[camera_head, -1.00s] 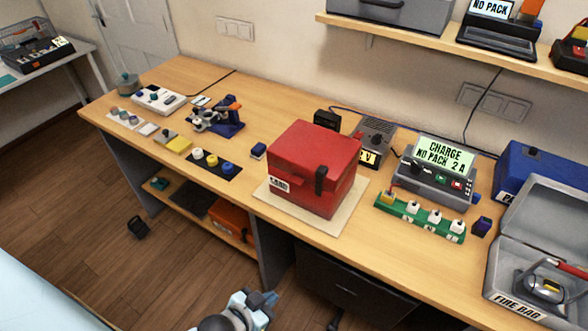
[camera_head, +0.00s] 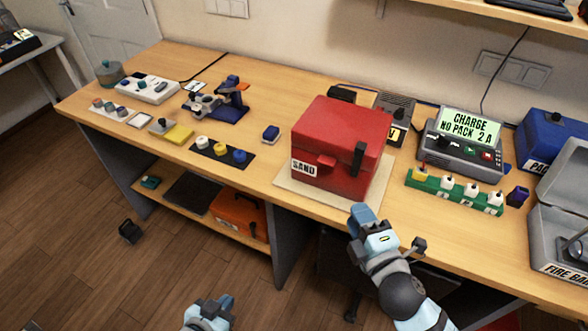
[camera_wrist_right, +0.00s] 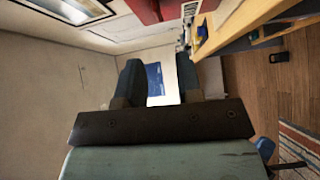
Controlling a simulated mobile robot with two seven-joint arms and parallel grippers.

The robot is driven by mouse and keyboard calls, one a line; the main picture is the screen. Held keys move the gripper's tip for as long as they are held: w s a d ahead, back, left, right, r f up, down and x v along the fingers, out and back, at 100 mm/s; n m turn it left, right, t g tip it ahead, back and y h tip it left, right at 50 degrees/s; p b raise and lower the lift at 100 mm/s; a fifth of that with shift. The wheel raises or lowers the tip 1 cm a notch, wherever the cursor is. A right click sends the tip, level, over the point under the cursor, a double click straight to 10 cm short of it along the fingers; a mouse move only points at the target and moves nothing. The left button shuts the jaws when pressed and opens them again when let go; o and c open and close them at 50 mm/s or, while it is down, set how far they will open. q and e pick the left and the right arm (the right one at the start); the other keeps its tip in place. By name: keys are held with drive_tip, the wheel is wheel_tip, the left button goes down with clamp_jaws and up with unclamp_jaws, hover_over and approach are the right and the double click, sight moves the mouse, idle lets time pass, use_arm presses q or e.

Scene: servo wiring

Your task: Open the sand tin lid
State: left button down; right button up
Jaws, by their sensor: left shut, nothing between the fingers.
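The red sand tin (camera_head: 338,146), labelled SAND, stands on a pale board (camera_head: 290,190) on the bench. Its lid (camera_head: 345,118) is closed. A red tab (camera_head: 326,160) is on its front and a black strap-like part (camera_head: 358,158) hangs at its right. My right gripper (camera_head: 360,214) is just in front of the tin's lower right, apart from the lid. In the right wrist view its fingers (camera_wrist_right: 159,82) are apart with nothing held between them. My left gripper (camera_head: 228,303) is shut and empty, low in front of the bench; its lower part is cut off by the frame.
A green block with white plugs (camera_head: 455,189) and a charger (camera_head: 460,150) stand right of the tin. A grey fire bag case (camera_head: 560,215) is at the far right. A small blue block (camera_head: 271,133) and a black mat with knobs (camera_head: 222,153) lie left of the tin.

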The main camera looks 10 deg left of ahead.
sight(328, 165)
drive_tip(key=shift+n, duration=0.4)
drive_tip(key=x, duration=0.4)
drive_tip(key=p+x, duration=0.1)
drive_tip(key=x, duration=0.8)
drive_tip(key=shift+s+a+r, duration=0.2)
drive_tip(key=shift+a+r, duration=0.05)
drive_tip(key=shift+r, duration=0.1)
drive_tip(key=shift+w+a, duration=0.35)
drive_tip(key=shift+w, duration=0.25)
clamp_jaws()
